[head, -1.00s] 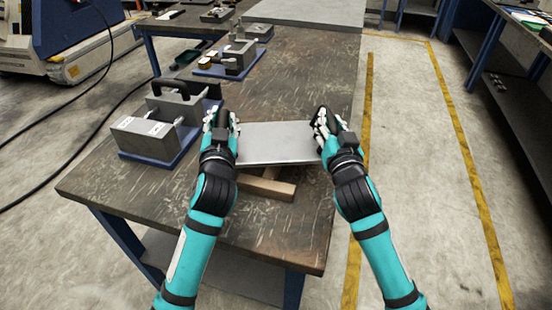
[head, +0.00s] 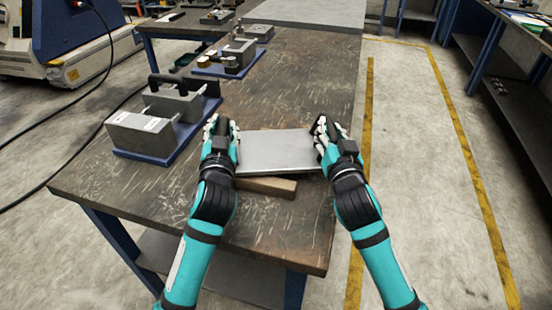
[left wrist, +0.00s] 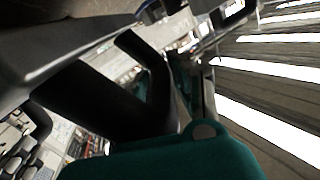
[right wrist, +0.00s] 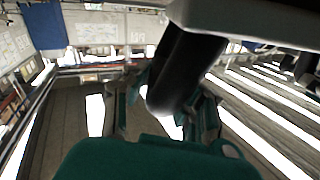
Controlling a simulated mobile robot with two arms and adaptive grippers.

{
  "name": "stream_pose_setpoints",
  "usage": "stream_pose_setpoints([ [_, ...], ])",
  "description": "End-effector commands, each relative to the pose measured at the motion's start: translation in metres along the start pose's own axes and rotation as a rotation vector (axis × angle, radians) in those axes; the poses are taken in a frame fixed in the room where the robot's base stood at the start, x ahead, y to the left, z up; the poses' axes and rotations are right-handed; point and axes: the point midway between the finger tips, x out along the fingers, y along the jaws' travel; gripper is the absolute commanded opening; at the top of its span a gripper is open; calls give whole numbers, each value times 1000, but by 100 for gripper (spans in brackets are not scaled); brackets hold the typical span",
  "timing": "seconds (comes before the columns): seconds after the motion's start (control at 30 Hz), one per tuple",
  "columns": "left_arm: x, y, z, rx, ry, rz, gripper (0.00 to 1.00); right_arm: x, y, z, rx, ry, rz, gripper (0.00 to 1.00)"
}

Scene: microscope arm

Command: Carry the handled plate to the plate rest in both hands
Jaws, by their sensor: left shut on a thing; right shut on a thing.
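The handled plate (head: 277,151) is a flat grey metal slab, held roughly level between my two grippers above the workbench. My left gripper (head: 224,138) is shut on its left end, and my right gripper (head: 327,135) is shut on its right end. The handles are hidden by the fingers. In the left wrist view, a grey edge of the plate (left wrist: 60,50) crosses the upper left. In the right wrist view, its edge (right wrist: 250,20) runs along the top.
A blue-based fixture with grey blocks and a black handle (head: 155,128) stands left of my left gripper. Another fixture (head: 230,60) stands further back. The worn bench top (head: 305,80) is clear beyond the plate. The bench's right edge is near my right arm.

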Motion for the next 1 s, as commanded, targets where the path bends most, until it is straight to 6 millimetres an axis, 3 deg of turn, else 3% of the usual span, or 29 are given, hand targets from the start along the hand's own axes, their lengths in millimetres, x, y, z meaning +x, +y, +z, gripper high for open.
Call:
stream_pose_setpoints([
  [0.13, 0, 1, 1, -1, 17, -1, 0, 0, 0, 1, 1, 19, -7, 0],
  [0.17, 0, 2, 9, 1, 0, 0, 25, 0, 2, 9, 0, 1, -1, 25],
  [0.33, 0, 1, 7, 0, 0, 0, 47, 0, 1, 6, 1, 1, -2, 47],
  [0.73, -4, 2, 8, -1, -1, 1, 47, 0, 1, 7, 0, 0, -1, 47],
  [0.87, -22, 2, 8, -3, -1, 1, 47, 0, 1, 7, 0, 0, 0, 47],
  [1.0, -52, 1, 8, -5, -3, 0, 47, 0, 1, 7, 0, 0, 0, 47],
])
